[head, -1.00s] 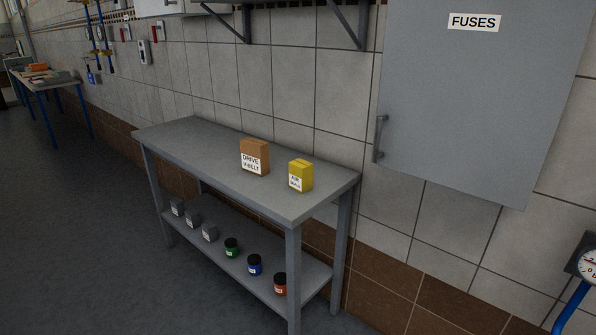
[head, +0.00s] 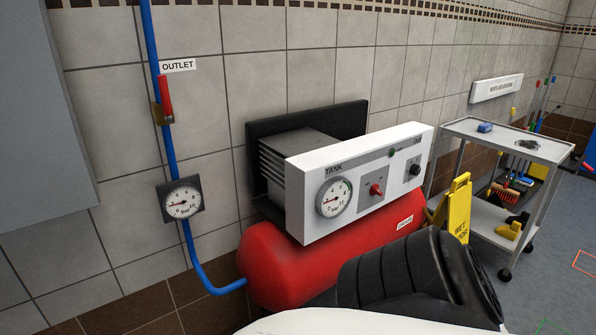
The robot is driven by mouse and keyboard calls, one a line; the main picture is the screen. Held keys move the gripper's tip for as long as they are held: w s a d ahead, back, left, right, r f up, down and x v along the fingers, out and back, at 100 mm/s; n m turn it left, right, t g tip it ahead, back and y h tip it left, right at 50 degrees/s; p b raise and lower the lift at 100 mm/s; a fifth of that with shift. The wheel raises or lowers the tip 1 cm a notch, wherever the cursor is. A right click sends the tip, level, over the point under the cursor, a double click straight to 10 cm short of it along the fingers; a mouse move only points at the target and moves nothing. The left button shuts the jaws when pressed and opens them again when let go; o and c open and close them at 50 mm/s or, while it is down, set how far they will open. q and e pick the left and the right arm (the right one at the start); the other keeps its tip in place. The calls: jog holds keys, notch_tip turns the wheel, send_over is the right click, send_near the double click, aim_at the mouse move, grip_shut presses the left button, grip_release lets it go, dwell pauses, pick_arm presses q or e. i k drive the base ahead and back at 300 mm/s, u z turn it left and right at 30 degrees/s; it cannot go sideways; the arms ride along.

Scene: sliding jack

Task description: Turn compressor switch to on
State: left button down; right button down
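The compressor has a red tank (head: 275,262) and a white control panel (head: 305,195) facing me, in the middle of the head view. On the panel are a round tank gauge (head: 334,197), a red knob (head: 376,190), a green light or button (head: 392,152) and a dark knob (head: 414,169) at the right. The panel's small labels by the knobs are too small to read, so I cannot tell which is the switch or its setting. Neither of my grippers shows.
A blue pipe (head: 172,150) with a red valve handle (head: 166,98) and a wall gauge (head: 182,198) runs left of the compressor. A yellow wet-floor sign (head: 459,208) and a grey cart (head: 505,140) stand to the right. Brooms (head: 516,180) lean behind the cart.

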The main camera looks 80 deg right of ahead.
aim_at(374, 189)
jog(key=z, duration=2.3)
jog(key=i, duration=0.7)
jog(key=u, duration=0.25)
